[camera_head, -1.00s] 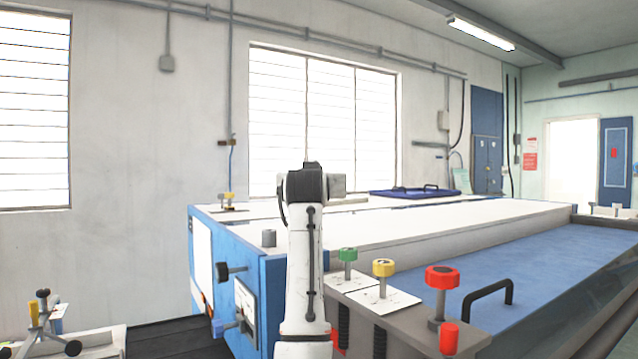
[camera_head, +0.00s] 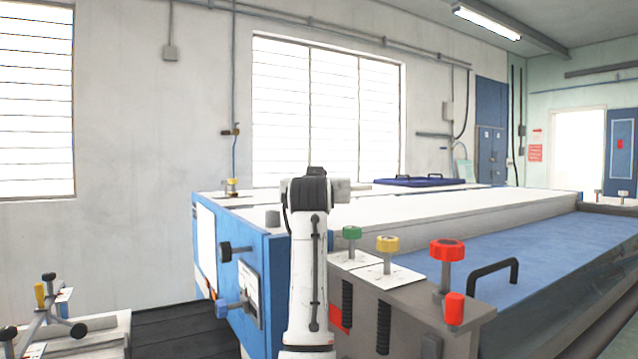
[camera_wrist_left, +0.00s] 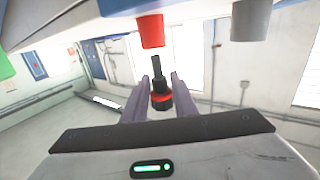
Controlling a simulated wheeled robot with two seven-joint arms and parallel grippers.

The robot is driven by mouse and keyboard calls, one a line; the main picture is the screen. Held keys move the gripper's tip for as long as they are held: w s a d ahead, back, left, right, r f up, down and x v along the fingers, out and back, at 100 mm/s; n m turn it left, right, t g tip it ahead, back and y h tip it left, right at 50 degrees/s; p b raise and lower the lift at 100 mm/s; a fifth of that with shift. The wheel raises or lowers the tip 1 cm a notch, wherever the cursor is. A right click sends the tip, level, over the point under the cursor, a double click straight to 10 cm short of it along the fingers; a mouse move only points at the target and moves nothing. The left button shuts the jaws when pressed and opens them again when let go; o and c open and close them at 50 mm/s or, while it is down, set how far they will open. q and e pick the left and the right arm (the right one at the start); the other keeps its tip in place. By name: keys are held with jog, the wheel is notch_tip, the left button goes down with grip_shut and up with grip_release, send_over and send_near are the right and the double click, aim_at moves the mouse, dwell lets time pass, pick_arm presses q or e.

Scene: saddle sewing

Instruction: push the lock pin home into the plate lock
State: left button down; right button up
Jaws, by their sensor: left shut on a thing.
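My left gripper (camera_wrist_left: 161,90) shows in the left wrist view, its two grey-purple fingers shut on a dark pin (camera_wrist_left: 160,97). The pin has a black stem and a red band near its wider end, and looks like the lock pin. Its stem points up in that picture, toward a red cylinder (camera_wrist_left: 151,31), and stands apart from it. In the head view my white arm rises in the middle, and its fingers and the pin cannot be made out there. I cannot tell which part is the plate lock. My right gripper is out of view.
A blue-sided machine bed (camera_head: 262,262) stands behind my arm. Green (camera_head: 351,233), yellow (camera_head: 388,244) and red (camera_head: 447,250) knobs stand to its right, near a black handle (camera_head: 492,276). A grey cylinder (camera_wrist_left: 250,20) shows in the wrist view.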

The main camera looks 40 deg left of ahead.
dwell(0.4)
pick_arm(q)
jog(key=shift+p, duration=0.75)
dwell(1.0)
jog(key=shift+f+b, duration=1.15)
jog(key=shift+f, duration=1.1)
jog(key=c, duration=1.4)
grip_release()
jog(key=shift+o, duration=0.2)
jog(key=b+v, duration=0.2)
jog(key=v, duration=0.7)
jog(key=shift+s+d, duration=0.1)
jog(key=shift+d, duration=0.05)
jog(key=shift+s+d, duration=0.3)
jog(key=shift+s, duration=0.1)
